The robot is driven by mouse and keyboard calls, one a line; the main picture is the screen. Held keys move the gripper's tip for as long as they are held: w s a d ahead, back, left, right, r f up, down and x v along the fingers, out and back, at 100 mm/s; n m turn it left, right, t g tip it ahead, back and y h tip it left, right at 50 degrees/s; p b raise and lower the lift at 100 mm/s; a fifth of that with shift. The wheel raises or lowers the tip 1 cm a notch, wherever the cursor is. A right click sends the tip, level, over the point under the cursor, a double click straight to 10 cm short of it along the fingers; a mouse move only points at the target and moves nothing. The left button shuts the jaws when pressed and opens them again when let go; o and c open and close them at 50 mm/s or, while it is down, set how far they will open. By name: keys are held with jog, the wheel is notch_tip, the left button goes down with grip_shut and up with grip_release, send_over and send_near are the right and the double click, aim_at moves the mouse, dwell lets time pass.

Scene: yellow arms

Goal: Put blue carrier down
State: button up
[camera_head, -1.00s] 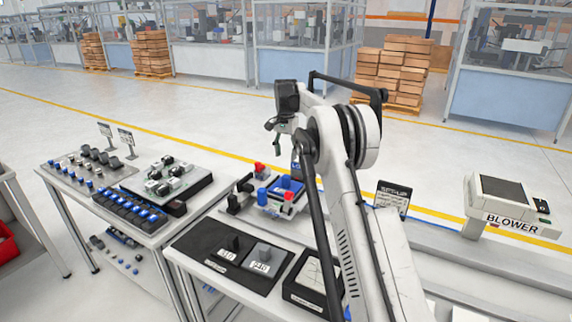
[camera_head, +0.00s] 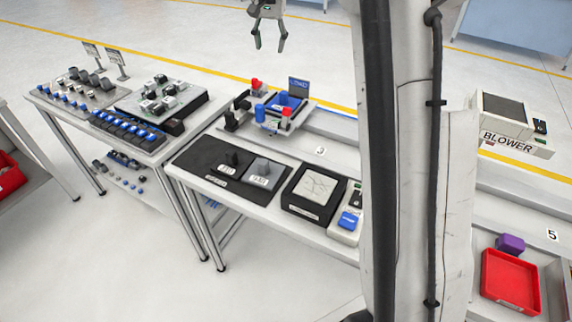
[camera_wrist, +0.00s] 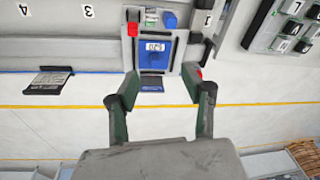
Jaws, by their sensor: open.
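A blue carrier (camera_head: 288,101) with a white label sits in the grey fixture (camera_head: 303,118) at the back of the middle table. In the wrist view the carrier (camera_wrist: 153,61) lies flat in the fixture (camera_wrist: 127,50), between and beyond my fingertips. My gripper (camera_head: 270,49) is open and empty in the air above and behind the fixture. It also shows in the wrist view (camera_wrist: 161,71), its two fingers spread wide with nothing between them. I see no contact between fingers and carrier.
A black mat (camera_head: 202,160) with blocks lies in front.

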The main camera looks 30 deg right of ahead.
jog(key=s+a+r+n+t, duration=0.15)
jog(key=s+a, duration=0.35)
jog(key=s, duration=0.6)
jog(key=s+a+r+n+t, duration=0.1)
jog(key=s+a+r+n, duration=0.2)
jog(key=s+a, duration=0.55)
jog(key=s+a+f+n+t, duration=0.1)
jog(key=s+f, duration=0.4)
jog(key=s, duration=0.6)
jog(key=s+a+f+n+t, duration=0.1)
jog(key=s+f+n, duration=0.1)
jog(key=s+f, duration=0.4)
jog(key=s, duration=0.5)
jog(key=shift+a+t, duration=0.25)
jog(key=shift+t, duration=0.1)
jog(key=shift+n, duration=0.25)
jog(key=w+d+r+m+g, duration=0.1)
jog(key=w+d+r, duration=0.1)
jog(key=w, duration=0.5)
jog(key=w+d+r+m+g, duration=0.1)
jog(key=w+d+r+m, duration=0.1)
jog(key=w+r, duration=0.3)
jog(key=w+d+r+m+g, duration=0.1)
jog(key=w+r, duration=0.3)
jog(key=w, duration=0.7)
jog(key=shift+d, duration=0.8)
jog(key=shift+r, duration=0.1)
